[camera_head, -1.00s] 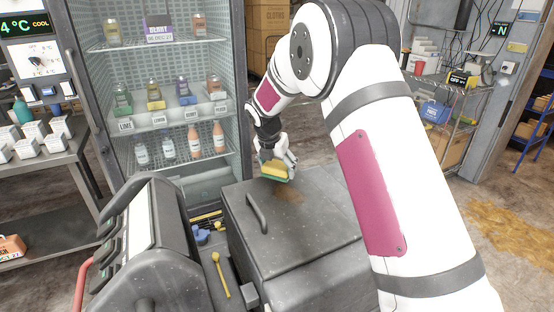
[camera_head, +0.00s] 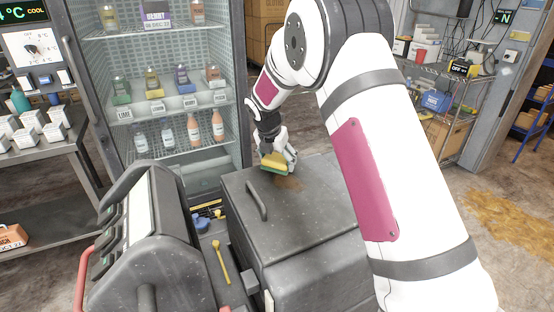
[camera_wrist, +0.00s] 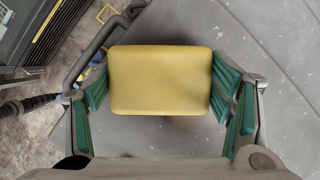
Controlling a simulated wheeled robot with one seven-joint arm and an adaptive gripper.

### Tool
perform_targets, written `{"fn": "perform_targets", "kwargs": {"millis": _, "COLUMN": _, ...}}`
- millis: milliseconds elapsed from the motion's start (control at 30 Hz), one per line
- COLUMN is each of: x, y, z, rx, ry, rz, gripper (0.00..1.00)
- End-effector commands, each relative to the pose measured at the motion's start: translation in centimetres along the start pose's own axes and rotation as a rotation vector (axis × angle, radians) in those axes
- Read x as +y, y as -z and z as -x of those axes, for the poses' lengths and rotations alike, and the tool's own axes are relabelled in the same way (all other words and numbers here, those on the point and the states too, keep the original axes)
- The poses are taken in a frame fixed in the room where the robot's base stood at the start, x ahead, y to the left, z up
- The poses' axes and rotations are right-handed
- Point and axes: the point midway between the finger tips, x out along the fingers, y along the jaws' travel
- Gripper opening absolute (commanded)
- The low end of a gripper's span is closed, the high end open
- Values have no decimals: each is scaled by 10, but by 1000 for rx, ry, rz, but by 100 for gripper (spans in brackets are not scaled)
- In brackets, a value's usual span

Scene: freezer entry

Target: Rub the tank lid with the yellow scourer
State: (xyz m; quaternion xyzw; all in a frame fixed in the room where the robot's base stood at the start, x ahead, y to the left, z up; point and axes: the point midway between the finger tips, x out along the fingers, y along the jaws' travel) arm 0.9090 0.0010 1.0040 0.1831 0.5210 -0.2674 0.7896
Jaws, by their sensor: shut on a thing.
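The yellow scourer (camera_head: 274,160) has a green underside and is held in my gripper (camera_head: 276,162), over the far part of the tank lid (camera_head: 305,215). In the wrist view the scourer (camera_wrist: 160,80) fills the middle, with the green-padded fingers of my gripper (camera_wrist: 160,92) shut on its left and right sides. The lid is dark grey with a bar handle (camera_head: 257,200) on its left. A brown stain (camera_head: 290,183) shows on the lid just below and right of the scourer. I cannot tell whether the scourer touches the lid.
A glass-fronted cooler with bottles (camera_head: 160,100) stands behind the tank. A dark machine with a red handle (camera_head: 150,240) is at the left, and a yellow-headed tool (camera_head: 221,262) lies between it and the tank. A steel table with white boxes (camera_head: 40,150) is far left.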

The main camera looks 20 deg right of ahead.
Motion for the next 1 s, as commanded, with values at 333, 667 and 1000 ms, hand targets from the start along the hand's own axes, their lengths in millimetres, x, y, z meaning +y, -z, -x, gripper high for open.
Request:
{"fn": "perform_targets", "kwargs": {"millis": 333, "x": 0, "y": 2, "z": -6, "rx": 0, "ry": 0, "rz": 0, "gripper": 42}}
{"fn": "perform_targets", "kwargs": {"millis": 667, "x": 0, "y": 4, "z": -11, "rx": 0, "ry": 0, "rz": 0, "gripper": 42}}
{"fn": "perform_targets", "kwargs": {"millis": 1000, "x": 0, "y": 7, "z": -17, "rx": 0, "ry": 0, "rz": 1, "gripper": 42}}
